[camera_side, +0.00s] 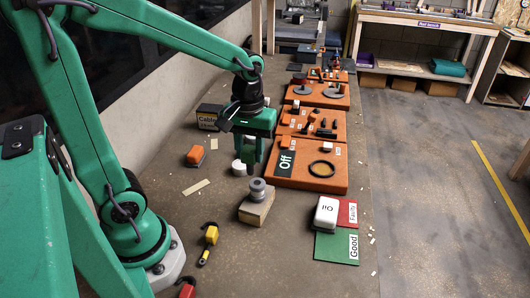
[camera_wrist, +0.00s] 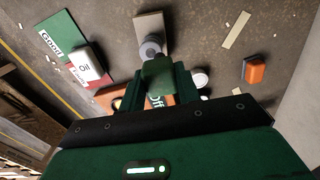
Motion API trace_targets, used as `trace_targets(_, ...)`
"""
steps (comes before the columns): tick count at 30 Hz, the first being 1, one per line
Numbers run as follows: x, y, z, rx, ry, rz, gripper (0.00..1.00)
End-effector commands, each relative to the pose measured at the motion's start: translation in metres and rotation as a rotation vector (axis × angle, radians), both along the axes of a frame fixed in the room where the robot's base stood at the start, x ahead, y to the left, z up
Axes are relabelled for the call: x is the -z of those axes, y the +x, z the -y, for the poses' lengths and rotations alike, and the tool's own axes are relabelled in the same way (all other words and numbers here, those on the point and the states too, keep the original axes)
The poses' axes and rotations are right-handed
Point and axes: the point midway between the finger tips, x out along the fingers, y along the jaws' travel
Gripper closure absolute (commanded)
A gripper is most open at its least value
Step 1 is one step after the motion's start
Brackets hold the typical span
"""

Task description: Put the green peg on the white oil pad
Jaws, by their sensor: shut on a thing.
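My gripper (camera_wrist: 159,82) is shut on the green peg (camera_wrist: 158,72), which shows between the two green fingers in the wrist view. In the side view, my gripper (camera_side: 249,152) is above the bench, beside the left edge of an orange board, and the peg is hard to tell from the green fingers. The white oil pad (camera_side: 327,212) is a white block with dark lettering, to the right of and nearer than my gripper. It sits on red and green cards and is apart from the peg. The wrist view also shows the pad (camera_wrist: 86,65) at the left.
A wooden block (camera_side: 257,208) with a grey knob stands between my gripper and the near bench. A white cylinder (camera_side: 239,168) is close to the fingers. The orange board (camera_side: 304,181) carries a black ring and an "Off" card. An orange block (camera_side: 195,155) lies left.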

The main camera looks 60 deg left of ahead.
Motion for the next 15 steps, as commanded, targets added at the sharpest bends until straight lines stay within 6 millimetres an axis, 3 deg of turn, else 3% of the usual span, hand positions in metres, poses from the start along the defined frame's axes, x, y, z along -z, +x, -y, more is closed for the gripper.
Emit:
trace_targets(6, -0.01, 0.026, 0.044, -0.011, 0.0, 0.0, 0.91)
trace_targets(15, -0.021, 0.049, 0.114, -0.04, 0.0, 0.001, 0.91)
